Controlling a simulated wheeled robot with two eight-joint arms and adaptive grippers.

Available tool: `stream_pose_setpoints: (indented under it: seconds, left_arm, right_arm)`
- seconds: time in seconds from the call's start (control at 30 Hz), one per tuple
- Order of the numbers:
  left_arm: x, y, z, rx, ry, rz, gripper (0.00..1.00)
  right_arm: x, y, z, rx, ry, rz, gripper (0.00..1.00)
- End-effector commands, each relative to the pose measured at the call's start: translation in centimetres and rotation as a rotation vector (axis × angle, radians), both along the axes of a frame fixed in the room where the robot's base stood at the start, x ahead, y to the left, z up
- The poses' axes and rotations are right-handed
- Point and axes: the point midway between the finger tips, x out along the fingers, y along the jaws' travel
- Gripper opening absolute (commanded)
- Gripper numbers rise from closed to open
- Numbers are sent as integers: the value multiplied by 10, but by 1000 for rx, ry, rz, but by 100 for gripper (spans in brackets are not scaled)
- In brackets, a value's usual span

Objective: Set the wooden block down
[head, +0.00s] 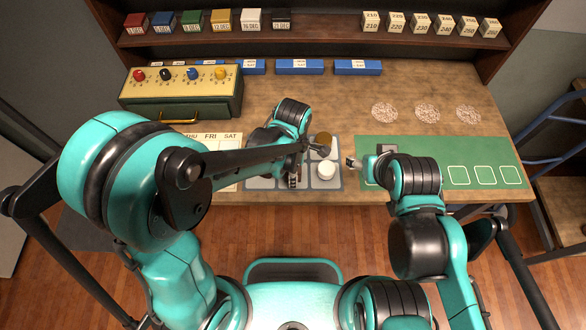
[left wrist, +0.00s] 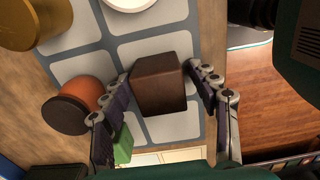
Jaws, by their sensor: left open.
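The wooden block (left wrist: 158,85) is a dark brown cube in the left wrist view. It is over a grey mat with pale squares (left wrist: 167,50). My left gripper (left wrist: 157,75) is open, with one finger on each side of the block. The view does not show clearly whether the fingers touch it. In the head view my left arm hides the block, and the mat (head: 336,184) shows in part. My right gripper (head: 355,162) is over the left end of a green mat (head: 440,157); its finger opening is too small to tell.
Close by are an orange cylinder with a dark top (left wrist: 85,98), a green block (left wrist: 124,145), a gold cylinder (left wrist: 35,22) and a white round piece (head: 326,169). A box with coloured knobs (head: 180,95) stands at back left. Three pebbled discs (head: 426,113) lie at back right.

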Motion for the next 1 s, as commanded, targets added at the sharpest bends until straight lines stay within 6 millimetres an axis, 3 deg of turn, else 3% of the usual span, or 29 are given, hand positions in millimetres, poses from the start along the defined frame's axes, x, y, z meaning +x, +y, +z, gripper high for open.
stream_pose_setpoints:
  seconds: [0.17, 0.4, 0.6, 1.0]
  left_arm:
    - [0, 0, 21, 0, 0, 0, 60]
    - [0, 0, 76, 0, 0, 0, 60]
    - [0, 0, 110, 0, 0, 0, 60]
    - [-1, 8, 128, -7, -17, -44, 60]
  right_arm:
    - [0, 0, 11, 0, 0, 0, 60]
    - [0, 0, 31, 0, 0, 0, 60]
    - [0, 0, 41, 0, 0, 0, 60]
    - [0, 0, 44, 0, 0, 0, 60]
